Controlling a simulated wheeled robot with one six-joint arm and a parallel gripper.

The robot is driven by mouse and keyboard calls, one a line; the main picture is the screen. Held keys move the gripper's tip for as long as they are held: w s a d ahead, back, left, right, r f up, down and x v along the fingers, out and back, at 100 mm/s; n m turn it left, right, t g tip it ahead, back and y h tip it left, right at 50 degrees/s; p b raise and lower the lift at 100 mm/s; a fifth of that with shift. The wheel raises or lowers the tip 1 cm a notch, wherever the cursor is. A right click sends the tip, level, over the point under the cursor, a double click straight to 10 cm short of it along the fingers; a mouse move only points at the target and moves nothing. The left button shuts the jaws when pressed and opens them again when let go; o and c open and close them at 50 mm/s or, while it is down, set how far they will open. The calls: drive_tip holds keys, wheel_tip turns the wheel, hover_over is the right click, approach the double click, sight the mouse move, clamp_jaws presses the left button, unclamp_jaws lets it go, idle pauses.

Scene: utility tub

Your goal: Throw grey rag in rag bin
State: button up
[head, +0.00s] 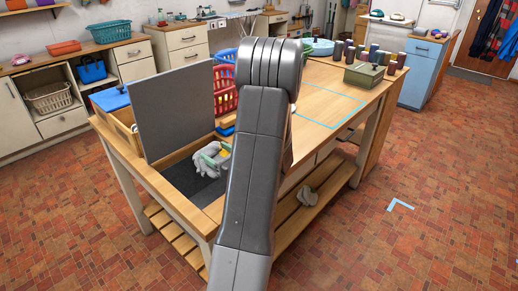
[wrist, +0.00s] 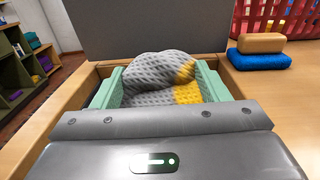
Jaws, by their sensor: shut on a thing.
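A grey, quilted-looking rag (wrist: 155,72) with a yellow patch sits between the green fingers of my gripper (wrist: 160,85) in the wrist view. My gripper is shut on it. In the head view the grey rag (head: 208,165) shows at my gripper (head: 214,158), over a dark-floored recess (head: 185,178) in the wooden bench top. A grey upright panel (head: 172,105) stands behind the recess. My arm hides part of the bench, and I cannot tell whether the rag touches the recess floor. I cannot tell which container is the rag bin.
A tan block (wrist: 260,43) lies on a blue folded thing (wrist: 259,61) right of the recess, beside a red basket (wrist: 265,14). Another grey lump (head: 307,195) lies on the bench's lower shelf (head: 318,190).

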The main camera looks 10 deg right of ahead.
drive_tip(key=shift+f, duration=0.6)
drive_tip(key=o, duration=1)
drive_tip(key=shift+o, duration=0.2)
wheel_tip(320, 180, up, 10)
drive_tip(key=shift+f, duration=0.1)
